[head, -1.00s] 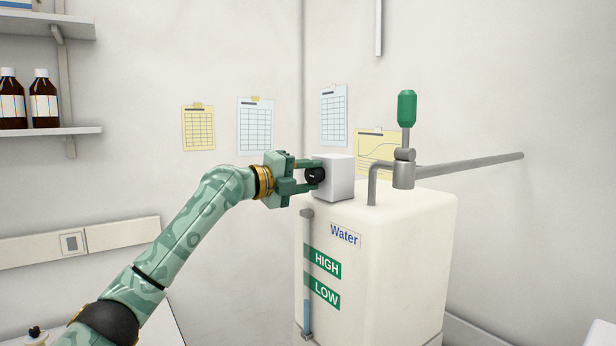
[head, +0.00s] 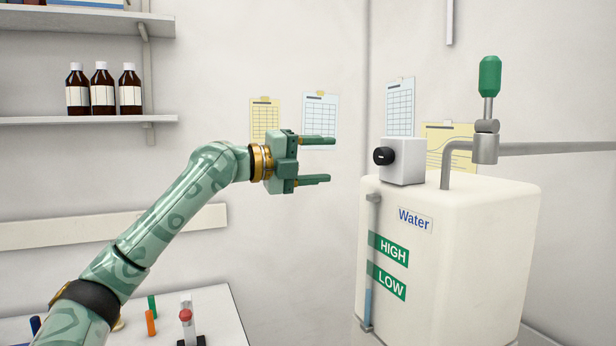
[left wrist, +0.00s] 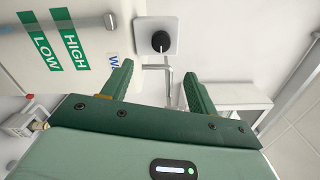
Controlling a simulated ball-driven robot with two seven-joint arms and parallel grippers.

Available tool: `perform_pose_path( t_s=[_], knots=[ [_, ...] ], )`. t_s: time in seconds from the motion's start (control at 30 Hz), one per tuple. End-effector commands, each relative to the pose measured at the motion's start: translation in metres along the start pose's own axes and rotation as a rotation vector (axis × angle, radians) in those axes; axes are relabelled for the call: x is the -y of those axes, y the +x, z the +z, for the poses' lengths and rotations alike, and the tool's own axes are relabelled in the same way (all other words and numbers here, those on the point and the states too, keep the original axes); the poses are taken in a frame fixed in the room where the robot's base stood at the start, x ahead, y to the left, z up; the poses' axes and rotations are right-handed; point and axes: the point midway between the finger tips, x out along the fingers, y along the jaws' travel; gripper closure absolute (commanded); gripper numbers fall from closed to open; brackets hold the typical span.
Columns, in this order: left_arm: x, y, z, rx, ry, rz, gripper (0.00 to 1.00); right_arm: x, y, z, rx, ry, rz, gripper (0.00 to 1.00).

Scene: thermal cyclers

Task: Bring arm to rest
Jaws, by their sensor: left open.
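My left gripper (head: 318,160) is open and empty in the head view, its two fingers pointing right. It is apart from the black knob (head: 383,156) on the grey box (head: 404,162), with a clear gap between them. In the left wrist view, the open fingers (left wrist: 158,85) show with nothing between them, and the knob (left wrist: 160,41) with a white pointer line lies beyond them. The box sits on top of the white water tank (head: 460,250). My right gripper is not in view.
A pipe with a green-handled valve (head: 489,77) rises from the tank. A bench (head: 225,312) at lower left holds small coloured items. A shelf (head: 90,119) with brown bottles hangs at upper left. Space between my gripper and the tank is free.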

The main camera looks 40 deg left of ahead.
Motion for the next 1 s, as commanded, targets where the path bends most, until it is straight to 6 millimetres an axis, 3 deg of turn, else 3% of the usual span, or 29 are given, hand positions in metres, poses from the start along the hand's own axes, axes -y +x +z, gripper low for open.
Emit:
perform_pose_path(
  t_s=[0.03,0.23,0.83,0.93,1.0],
  knots=[
    [-0.006,-0.008,0.000,0.003,0.002,0.004,0.41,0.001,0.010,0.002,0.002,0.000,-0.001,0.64],
    [-0.002,-0.026,0.000,-0.001,-0.001,0.001,0.41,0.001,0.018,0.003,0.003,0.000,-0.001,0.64],
    [-0.002,-0.026,-0.001,-0.002,-0.003,0.003,0.41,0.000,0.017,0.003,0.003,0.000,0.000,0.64],
    [-0.021,-0.015,-0.008,-0.013,-0.020,0.039,0.41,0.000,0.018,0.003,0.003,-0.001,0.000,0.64],
    [-0.051,0.000,-0.021,-0.027,-0.046,0.093,0.41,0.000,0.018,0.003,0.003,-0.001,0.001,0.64]
  ],
)
